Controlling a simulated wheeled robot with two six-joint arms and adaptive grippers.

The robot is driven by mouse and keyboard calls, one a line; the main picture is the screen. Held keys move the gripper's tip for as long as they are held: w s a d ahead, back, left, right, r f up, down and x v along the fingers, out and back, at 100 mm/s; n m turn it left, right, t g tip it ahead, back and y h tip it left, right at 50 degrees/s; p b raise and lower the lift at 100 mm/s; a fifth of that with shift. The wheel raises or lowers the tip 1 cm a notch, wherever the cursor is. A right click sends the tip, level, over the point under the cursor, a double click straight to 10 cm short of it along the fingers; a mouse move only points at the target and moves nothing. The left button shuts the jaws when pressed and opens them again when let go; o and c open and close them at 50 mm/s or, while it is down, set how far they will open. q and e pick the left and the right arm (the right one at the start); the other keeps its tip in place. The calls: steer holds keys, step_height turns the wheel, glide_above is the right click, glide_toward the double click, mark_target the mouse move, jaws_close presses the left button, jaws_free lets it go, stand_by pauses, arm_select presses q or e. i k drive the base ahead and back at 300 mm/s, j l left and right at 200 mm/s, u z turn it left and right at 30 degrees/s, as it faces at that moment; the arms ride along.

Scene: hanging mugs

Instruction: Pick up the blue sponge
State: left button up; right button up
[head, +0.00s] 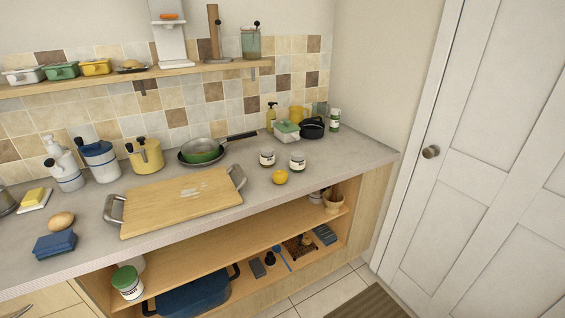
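The blue sponge (54,244), a dark blue block, lies on the grey counter near its front edge, at the left of the head view. A brown egg (61,221) sits just behind it. Neither of my grippers shows in this view, so where they are relative to the sponge cannot be seen.
A wooden board with metal handles (180,203) lies to the right of the sponge. A yellow block on a white dish (35,198) is behind the egg. Canisters (98,160) and a pan (204,151) stand further back. Open shelves (215,267) are below the counter.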

mark_target(61, 242)
steer(key=u, duration=1.7)
